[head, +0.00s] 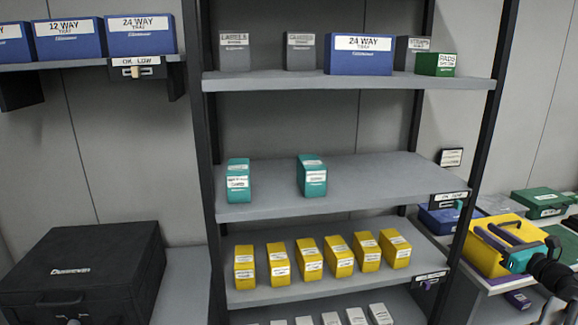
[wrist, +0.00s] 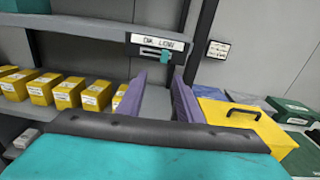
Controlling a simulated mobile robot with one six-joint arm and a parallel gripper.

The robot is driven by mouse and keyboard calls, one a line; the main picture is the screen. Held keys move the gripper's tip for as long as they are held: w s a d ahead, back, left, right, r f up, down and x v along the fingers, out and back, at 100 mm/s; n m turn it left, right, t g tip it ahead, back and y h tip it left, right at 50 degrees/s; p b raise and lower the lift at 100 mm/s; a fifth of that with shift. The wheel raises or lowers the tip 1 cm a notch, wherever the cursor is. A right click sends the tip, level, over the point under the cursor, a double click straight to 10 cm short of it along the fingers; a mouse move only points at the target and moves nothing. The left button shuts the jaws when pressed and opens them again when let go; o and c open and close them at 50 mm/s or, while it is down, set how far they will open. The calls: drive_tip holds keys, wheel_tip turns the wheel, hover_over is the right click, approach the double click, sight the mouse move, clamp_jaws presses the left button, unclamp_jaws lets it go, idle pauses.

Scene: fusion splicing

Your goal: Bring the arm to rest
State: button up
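My gripper (head: 494,236) is at the right of the head view, with purple fingers and a teal body, in front of the yellow case. In the wrist view my gripper (wrist: 159,84) shows its two fingers apart with nothing between them. The black arm link behind it runs off the right edge of the head view, so most of the arm is hidden.
A shelf rack (head: 340,292) holds several yellow boxes (head: 338,256) and two teal boxes (head: 312,176). A yellow case (head: 484,258) and green case (head: 540,203) stand on the right bench. A black case (head: 85,270) is at left. The middle shelf's right part is clear.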

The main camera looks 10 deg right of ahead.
drive_tip(key=w+a+f+n+g+y, duration=0.2)
drive_tip(key=w+a+f+n+g, duration=0.15)
drive_tip(key=a+f, duration=0.7)
drive_tip(key=w+a+f+n+g+y, duration=0.2)
drive_tip(key=w+a+f+n, duration=0.2)
drive_tip(key=a+f, duration=0.6)
drive_tip(key=w+a+f+n+g+y, duration=0.2)
drive_tip(key=w+a+f+n+g, duration=0.15)
drive_tip(key=a+f, duration=0.65)
drive_tip(key=s+a+f+n+g+b, duration=0.1)
drive_tip(key=s+a+f+n+g, duration=0.55)
drive_tip(key=a+f, duration=0.55)
drive_tip(key=s+a+f+n+g, duration=0.3)
drive_tip(key=s+a+f+n, duration=0.55)
drive_tip(key=a+f, duration=0.35)
drive_tip(key=s+a+f+n+g+h, duration=0.1)
drive_tip(key=s+f+n+g+h, duration=0.1)
drive_tip(key=s+f+n, duration=0.3)
drive_tip(key=s+a+f+n+g+h, duration=0.2)
drive_tip(key=s+f+n+g+h, duration=0.1)
drive_tip(key=s, duration=1)
drive_tip(key=f+n, duration=0.1)
drive_tip(key=n, duration=0.1)
drive_tip(key=shift+s+f+n+b, duration=0.25)
drive_tip(key=shift+f+n+b, duration=0.05)
drive_tip(key=shift+f, duration=0.05)
